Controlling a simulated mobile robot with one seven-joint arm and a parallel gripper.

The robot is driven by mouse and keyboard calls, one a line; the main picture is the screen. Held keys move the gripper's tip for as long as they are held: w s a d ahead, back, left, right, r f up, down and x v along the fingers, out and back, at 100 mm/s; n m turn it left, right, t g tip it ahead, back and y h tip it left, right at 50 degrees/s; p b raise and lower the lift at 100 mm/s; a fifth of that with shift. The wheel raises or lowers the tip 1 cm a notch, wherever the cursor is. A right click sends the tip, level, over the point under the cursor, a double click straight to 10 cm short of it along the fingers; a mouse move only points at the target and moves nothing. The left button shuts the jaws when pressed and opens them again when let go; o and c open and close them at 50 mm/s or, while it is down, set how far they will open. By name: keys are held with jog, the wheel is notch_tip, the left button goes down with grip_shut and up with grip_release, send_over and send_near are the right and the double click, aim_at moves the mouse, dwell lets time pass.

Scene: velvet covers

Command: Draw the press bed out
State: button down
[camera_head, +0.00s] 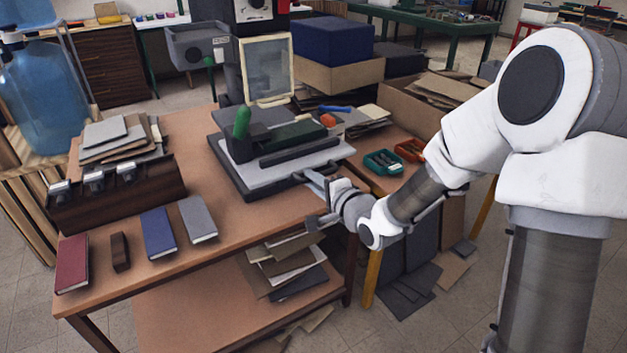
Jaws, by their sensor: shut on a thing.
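The press stands on the wooden table, with a dark upper body and a green upright handle (242,122). Its press bed (295,172) is a light grey plate on a dark base, and its front edge faces my arm. A dark handle (304,179) runs along that front edge. My gripper (314,185) reaches in from the right and is shut on the bed's handle. The fingers are small in this view and partly cover the handle. How far the bed stands out from the press cannot be told.
Red (72,263), blue (159,232) and grey (198,219) books lie on the table's left, with a small brown block (120,252). A dark wooden rack (117,196) stands behind them. Floor with loose sheets lies below my gripper.

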jog(key=shift+s+d+f, duration=0.1)
jog(key=shift+s+f, duration=0.05)
jog(key=shift+s, duration=0.05)
jog(key=c, duration=0.9)
grip_release()
jog(key=shift+o, duration=0.2)
jog(key=b+v, duration=0.4)
jog(key=v, duration=0.8)
jog(key=shift+b, duration=0.4)
jog(key=shift+r, duration=0.2)
